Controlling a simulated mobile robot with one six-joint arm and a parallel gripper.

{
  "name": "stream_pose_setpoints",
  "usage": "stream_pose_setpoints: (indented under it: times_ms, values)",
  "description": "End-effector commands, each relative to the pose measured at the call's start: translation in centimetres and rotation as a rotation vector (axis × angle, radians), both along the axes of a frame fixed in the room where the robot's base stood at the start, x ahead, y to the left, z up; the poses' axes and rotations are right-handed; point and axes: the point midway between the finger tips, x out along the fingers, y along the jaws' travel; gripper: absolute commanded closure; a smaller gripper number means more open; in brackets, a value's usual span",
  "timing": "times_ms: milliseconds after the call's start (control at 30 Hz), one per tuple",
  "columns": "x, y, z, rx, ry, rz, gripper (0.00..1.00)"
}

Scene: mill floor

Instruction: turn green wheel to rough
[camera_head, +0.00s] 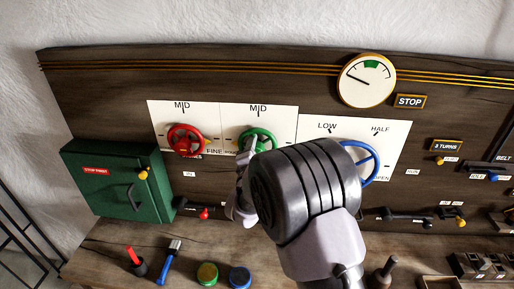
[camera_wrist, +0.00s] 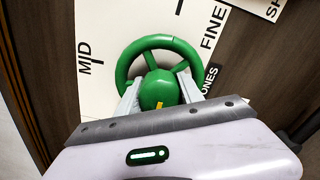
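The green wheel (camera_head: 258,138) is mounted on a white plate in the middle of the dark panel, below the word MID. In the wrist view the green wheel (camera_wrist: 158,91) fills the upper middle, with MID to its left and FINE to its right. My gripper (camera_head: 247,150) is at the wheel. In the wrist view the two fingers of my gripper (camera_wrist: 160,88) lie one on each side of the wheel's hub, with no clear gap. The lower right of the wheel is hidden behind my wrist in the head view.
A red wheel (camera_head: 185,140) is close on the left, and a blue wheel (camera_head: 370,166) is on the right, partly behind my arm. A green box (camera_head: 115,183) is at lower left. Coloured buttons (camera_head: 207,272) and levers stand on the bench. A gauge (camera_head: 366,81) is above.

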Motion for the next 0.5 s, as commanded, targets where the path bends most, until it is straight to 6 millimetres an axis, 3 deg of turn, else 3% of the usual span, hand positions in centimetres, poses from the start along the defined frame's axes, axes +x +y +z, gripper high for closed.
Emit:
stream_pose_setpoints:
  times_ms: [33, 100, 367, 500]
  values:
    - [0.00, 0.00, -0.01, -0.001, 0.000, 0.000, 0.47]
    - [0.00, 0.00, -0.02, 0.000, 0.000, 0.000, 0.36]
    - [-0.02, -0.01, -0.02, 0.001, 0.000, 0.000, 0.36]
    - [-1.00, 0.07, -0.04, 0.000, 0.000, 0.001, 0.36]
